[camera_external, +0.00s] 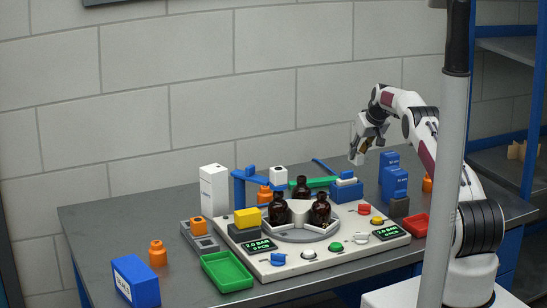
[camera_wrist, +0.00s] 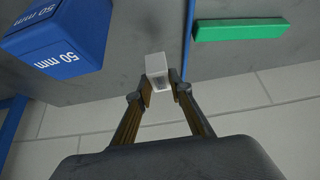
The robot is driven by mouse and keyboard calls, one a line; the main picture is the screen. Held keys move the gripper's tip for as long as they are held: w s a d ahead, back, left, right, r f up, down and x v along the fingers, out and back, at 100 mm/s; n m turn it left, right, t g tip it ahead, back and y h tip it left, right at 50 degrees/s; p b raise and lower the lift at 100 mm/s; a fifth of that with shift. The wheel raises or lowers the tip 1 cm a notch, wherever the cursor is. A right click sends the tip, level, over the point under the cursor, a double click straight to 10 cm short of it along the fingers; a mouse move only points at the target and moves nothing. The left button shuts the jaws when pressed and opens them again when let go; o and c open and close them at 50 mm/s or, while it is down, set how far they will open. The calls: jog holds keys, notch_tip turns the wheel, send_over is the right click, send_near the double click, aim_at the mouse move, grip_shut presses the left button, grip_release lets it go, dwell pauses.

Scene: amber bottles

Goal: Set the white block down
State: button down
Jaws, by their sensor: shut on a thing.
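The white block (camera_wrist: 157,73) is between the two fingertips of my gripper (camera_wrist: 160,90) in the wrist view. The fingers are shut on its sides, and a small grey printed mark shows on its near face. In the external view my gripper (camera_external: 359,149) is held up above the back right of the table, with the white block (camera_external: 356,158) at its tip. The block looks clear of the table surface.
A green bar (camera_wrist: 240,29) and a blue 50 mm block (camera_wrist: 57,40) lie on either side in the wrist view. Blue blocks (camera_external: 394,182) stand near the arm. A white panel (camera_external: 300,262) with amber bottles (camera_external: 320,210) fills the middle. Bare table (camera_external: 195,280) shows in front.

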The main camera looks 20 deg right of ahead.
aim_at(361, 158)
jog(key=shift+f, duration=0.1)
jog(key=shift+f, duration=2.4)
jog(key=shift+f, duration=0.15)
jog(key=c, duration=1.8)
grip_release()
jog(key=shift+v, duration=6.15)
jog(key=shift+a, duration=0.1)
